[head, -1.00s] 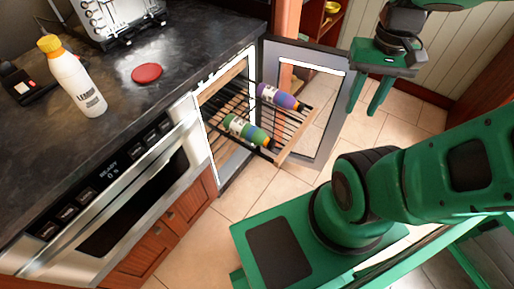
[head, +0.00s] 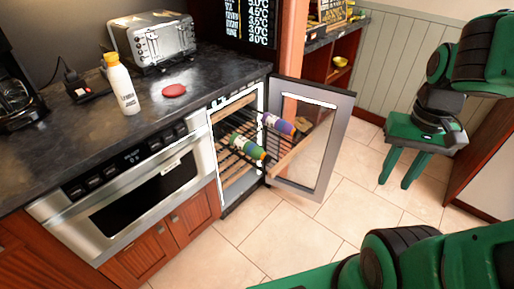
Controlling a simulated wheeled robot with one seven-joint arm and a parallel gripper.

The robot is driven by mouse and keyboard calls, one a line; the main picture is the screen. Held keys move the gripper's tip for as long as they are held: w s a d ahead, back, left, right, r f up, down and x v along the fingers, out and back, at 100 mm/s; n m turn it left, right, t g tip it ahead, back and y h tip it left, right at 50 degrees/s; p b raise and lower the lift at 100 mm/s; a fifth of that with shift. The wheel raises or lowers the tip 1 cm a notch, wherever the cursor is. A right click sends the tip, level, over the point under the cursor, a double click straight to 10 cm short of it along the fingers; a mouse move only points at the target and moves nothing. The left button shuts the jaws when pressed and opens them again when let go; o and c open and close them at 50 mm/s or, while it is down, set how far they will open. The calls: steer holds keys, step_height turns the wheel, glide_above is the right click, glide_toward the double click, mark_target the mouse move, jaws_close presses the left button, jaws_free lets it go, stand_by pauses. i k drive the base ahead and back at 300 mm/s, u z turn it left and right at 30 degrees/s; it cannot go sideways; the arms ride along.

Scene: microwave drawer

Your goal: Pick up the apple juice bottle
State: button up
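Two bottles lie on their sides on a pulled-out wire rack (head: 276,167) in a small open cooler. One is green (head: 247,146) with a pale label and an orange cap; the other is purple (head: 277,123). A white bottle (head: 122,88) with a yellow cap stands upright on the counter, its label seeming to read lemon. The labels on the rack bottles are too small to read, so I cannot confirm which is apple juice. My gripper (head: 394,184) points down, open and empty, right of the cooler door and apart from all bottles.
The cooler's glass door (head: 309,140) stands open between the rack and my gripper. A microwave drawer (head: 135,195) is left of the cooler. The tiled floor (head: 290,232) in front is clear.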

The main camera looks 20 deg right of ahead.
mark_target(255, 151)
steer(key=z, duration=0.55)
steer(key=i, duration=1.2)
